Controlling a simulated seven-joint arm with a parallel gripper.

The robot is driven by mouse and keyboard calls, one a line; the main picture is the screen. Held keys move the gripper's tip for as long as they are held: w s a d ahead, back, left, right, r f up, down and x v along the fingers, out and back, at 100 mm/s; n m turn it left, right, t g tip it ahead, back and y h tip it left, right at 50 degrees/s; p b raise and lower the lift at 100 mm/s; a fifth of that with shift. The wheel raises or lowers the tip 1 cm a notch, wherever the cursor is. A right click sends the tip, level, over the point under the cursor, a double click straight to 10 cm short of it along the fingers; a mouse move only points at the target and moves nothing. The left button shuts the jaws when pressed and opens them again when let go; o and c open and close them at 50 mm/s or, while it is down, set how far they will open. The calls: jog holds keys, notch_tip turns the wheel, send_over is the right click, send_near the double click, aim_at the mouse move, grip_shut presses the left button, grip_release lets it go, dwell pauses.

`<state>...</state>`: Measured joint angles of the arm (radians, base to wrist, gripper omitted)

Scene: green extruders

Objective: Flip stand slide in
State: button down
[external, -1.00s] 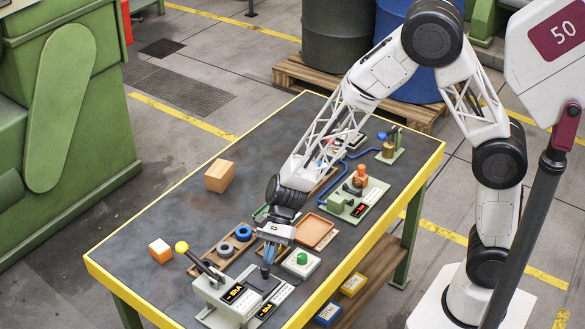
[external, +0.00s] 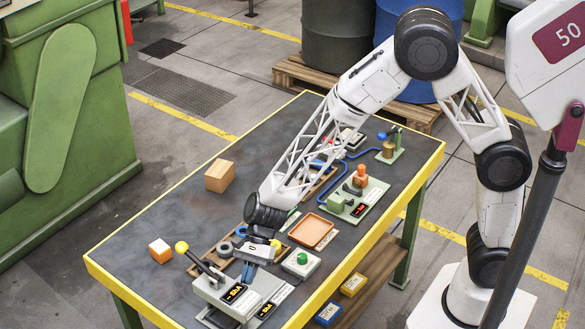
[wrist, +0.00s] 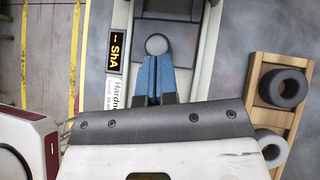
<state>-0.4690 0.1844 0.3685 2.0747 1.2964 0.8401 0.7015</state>
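My gripper (external: 248,272) points down over the grey tester (external: 216,289) at the table's near end. In the wrist view its two blue fingers (wrist: 157,72) are close together, with a narrow dark slit between them. A round light-grey disc (wrist: 157,45) shows at their tips; I cannot tell whether it is held or lies beyond them. The tester's display (wrist: 115,48) reads ShA, left of the fingers. A wooden tray (wrist: 249,112) to the right holds a dark ring (wrist: 283,88) and a lighter grey ring (wrist: 270,147). My wrist hides part of the tray in the external view.
The lever's yellow ball (external: 182,247) rises left of the tester. A white box with a green button (external: 302,259) and an orange tray (external: 313,232) lie to the right. An orange-white cube (external: 159,251) and wooden block (external: 219,175) stand left; the table's left part is mostly clear.

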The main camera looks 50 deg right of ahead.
jog(key=shift+d, duration=0.1)
jog(key=shift+w+d, duration=0.25)
jog(key=shift+d, duration=0.6)
jog(key=shift+w+d, duration=0.3)
jog(key=shift+d, duration=0.65)
jog(key=v, duration=1)
jog(key=shift+d, duration=0.1)
jog(key=s+d+r+n+t+h, duration=0.1)
jog(key=s+d+r+n+h, duration=0.2)
jog(key=s+d+r+n, duration=0.2)
jog(key=s+d+r+n+t+h, duration=0.2)
jog(key=s+d+r+n, duration=0.3)
jog(key=s+d, duration=0.7)
jog(key=s+d+r+n+t+h, duration=0.2)
jog(key=s+d+r+n+h, duration=0.2)
jog(key=s+d+r, duration=0.5)
jog(key=d, duration=0.4)
jog(key=shift+s+d+n, duration=0.2)
jog(key=shift+n, duration=0.2)
